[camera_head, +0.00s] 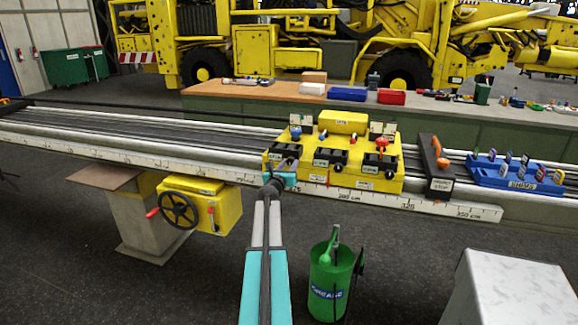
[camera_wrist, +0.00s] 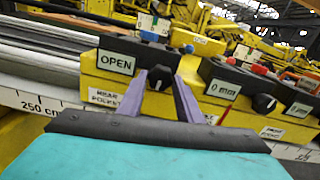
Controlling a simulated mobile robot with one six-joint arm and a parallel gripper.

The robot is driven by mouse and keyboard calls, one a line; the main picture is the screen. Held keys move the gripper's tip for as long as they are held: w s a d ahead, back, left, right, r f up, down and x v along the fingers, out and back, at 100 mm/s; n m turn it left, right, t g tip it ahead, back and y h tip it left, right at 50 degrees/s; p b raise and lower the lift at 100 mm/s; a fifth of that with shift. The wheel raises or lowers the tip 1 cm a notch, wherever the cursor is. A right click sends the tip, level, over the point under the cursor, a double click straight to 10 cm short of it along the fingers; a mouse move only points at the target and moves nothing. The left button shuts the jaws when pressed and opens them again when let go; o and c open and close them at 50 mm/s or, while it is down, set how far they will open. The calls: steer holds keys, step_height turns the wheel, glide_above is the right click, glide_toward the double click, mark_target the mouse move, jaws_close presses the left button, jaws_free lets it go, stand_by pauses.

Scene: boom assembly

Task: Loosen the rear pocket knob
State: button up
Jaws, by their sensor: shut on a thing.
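The yellow carriage (camera_head: 350,176) sits on the long rail and bears several black knob blocks. The rear pocket knob (camera_wrist: 160,75) is a small dark knob at the left end of the carriage. My gripper (camera_wrist: 160,84) has its two purple fingers shut on this knob, one on each side. In the head view my gripper (camera_head: 284,165) reaches the carriage's left front. A sign reading OPEN (camera_wrist: 116,62) stands left of the knob, and a REAR POCKET label (camera_wrist: 105,98) is below it. The knob is largely hidden by my gripper in the head view.
A middle knob (camera_wrist: 264,104) with a 0 mm sign (camera_wrist: 223,90) is close on the right. A black stop block (camera_head: 436,166) and blue shims tray (camera_head: 515,175) stand farther right. A handwheel box (camera_head: 225,206) and green bin (camera_head: 330,285) are below.

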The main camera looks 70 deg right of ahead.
steer(key=o, duration=1)
steer(key=shift+o, duration=0.2)
steer(key=shift+a, duration=0.1)
steer(key=a+b, duration=0.1)
steer(key=a, duration=1.2)
steer(key=shift+s+a+b, duration=0.3)
steer(key=shift+s+b, duration=0.05)
steer(key=shift+s, duration=0.05)
